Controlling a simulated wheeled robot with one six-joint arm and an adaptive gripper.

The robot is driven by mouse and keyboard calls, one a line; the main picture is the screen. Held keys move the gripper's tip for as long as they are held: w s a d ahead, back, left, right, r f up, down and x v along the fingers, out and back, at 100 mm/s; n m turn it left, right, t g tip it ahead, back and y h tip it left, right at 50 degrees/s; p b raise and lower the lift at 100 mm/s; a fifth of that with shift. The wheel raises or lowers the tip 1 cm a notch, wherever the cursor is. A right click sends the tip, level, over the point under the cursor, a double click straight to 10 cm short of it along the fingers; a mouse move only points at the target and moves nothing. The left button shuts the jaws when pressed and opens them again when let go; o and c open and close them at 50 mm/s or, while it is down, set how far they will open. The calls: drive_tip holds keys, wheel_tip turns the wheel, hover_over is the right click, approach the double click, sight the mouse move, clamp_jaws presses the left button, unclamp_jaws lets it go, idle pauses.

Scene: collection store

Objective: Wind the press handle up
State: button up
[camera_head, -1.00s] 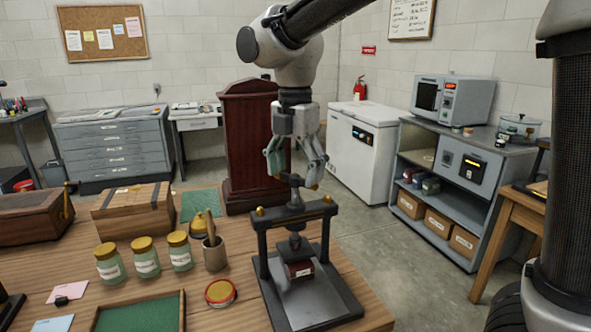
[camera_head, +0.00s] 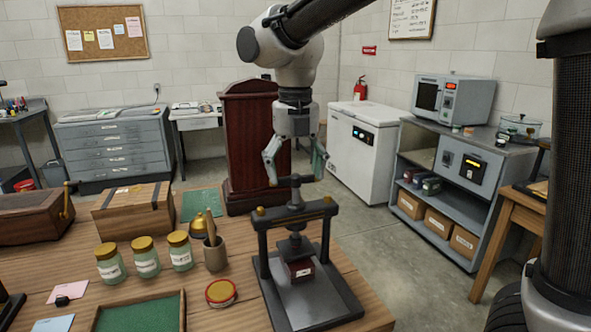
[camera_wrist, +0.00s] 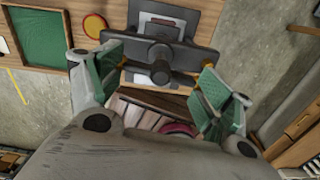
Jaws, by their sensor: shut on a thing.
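The press (camera_head: 262,240) is a dark metal frame with a crossbeam, brass knobs and a central screw, standing at the front right of the wooden table. Its handle (camera_head: 295,181) is a short dark bar on top of the screw. My gripper (camera_head: 296,172) points down over the press, shut on the handle, one finger at each end. In the wrist view, the handle (camera_wrist: 176,75) spans between the green finger pads of my gripper (camera_wrist: 162,76). A dark red block (camera_head: 301,272) lies on the press base, below the screw's foot.
Several jars (camera_head: 146,257), a mortar with pestle (camera_head: 215,254), a round red-rimmed tin (camera_head: 220,293) and a green-lined tray (camera_head: 139,312) stand left of the press. A wooden box (camera_head: 131,211) is behind the jars. A dark red wooden cabinet (camera_head: 249,150) stands behind the table.

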sight(296, 175)
drive_tip(key=shift+s+f+n, duration=0.15)
drive_tip(key=shift+f+n, duration=0.15)
drive_tip(key=shift+n, duration=0.2)
drive_tip(key=shift+d, duration=0.1)
drive_tip(key=o, duration=1)
drive_tip(key=shift+c, duration=0.2)
drive_tip(key=shift+r, duration=0.15)
drive_tip(key=shift+r, duration=0.5)
wheel_tip(296, 175, up, 11)
